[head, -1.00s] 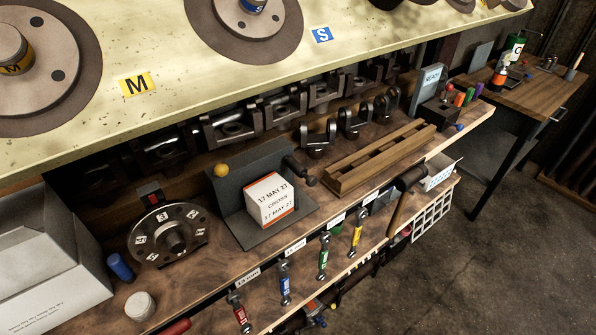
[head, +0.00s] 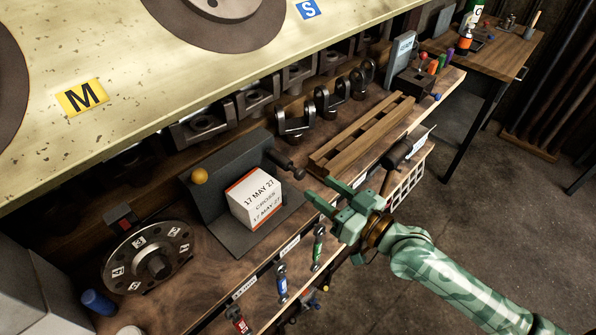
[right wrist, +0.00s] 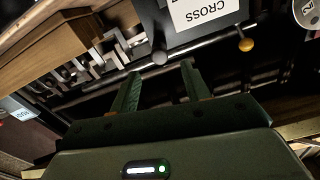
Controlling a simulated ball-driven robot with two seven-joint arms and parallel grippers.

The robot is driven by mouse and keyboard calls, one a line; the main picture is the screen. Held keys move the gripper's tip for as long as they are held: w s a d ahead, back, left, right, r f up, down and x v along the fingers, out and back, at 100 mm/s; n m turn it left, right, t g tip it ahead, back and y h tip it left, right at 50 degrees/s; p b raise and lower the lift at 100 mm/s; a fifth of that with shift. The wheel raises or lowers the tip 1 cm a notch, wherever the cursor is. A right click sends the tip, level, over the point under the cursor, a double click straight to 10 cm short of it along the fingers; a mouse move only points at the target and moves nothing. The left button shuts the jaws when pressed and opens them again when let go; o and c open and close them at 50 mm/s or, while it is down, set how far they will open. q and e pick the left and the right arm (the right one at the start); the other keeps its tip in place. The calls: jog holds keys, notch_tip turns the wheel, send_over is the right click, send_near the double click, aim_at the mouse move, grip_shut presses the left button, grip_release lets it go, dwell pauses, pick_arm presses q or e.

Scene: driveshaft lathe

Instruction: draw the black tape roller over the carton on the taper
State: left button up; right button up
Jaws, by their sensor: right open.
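The taper (head: 205,220) is a dark grey angled stand with a yellow ball knob on its left. The carton (head: 255,200), white with an orange-red edge and the print "17 MAY 27 CROSS", sits on it. The black tape roller (head: 283,161) lies at the taper's right end, with a round knob toward the front. My right gripper (head: 316,186) is open and empty, just right of the roller knob and carton. In the right wrist view, its fingers (right wrist: 161,70) point toward the grey knob (right wrist: 158,58), apart from it; the carton (right wrist: 205,12) shows beyond. My left gripper is not in view.
A slotted wooden rack (head: 362,132) stands right of the taper. A dial wheel (head: 150,258) stands to the left. Labelled tools, such as a green-handled one (head: 318,248), hang along the shelf's front edge below my gripper.

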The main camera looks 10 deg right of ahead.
aim_at(301, 176)
jog(key=x, duration=0.7)
jog(key=shift+w+a+b, duration=0.2)
jog(key=shift+w+b, duration=0.1)
jog(key=shift+w, duration=0.05)
grip_shut()
jog(key=shift+s+a, duration=0.2)
jog(key=s+a+p, duration=0.7)
jog(key=s+a, duration=0.1)
jog(key=a, duration=0.4)
jog(key=shift+a+p, duration=0.15)
jog(key=shift+p, duration=0.25)
grip_release()
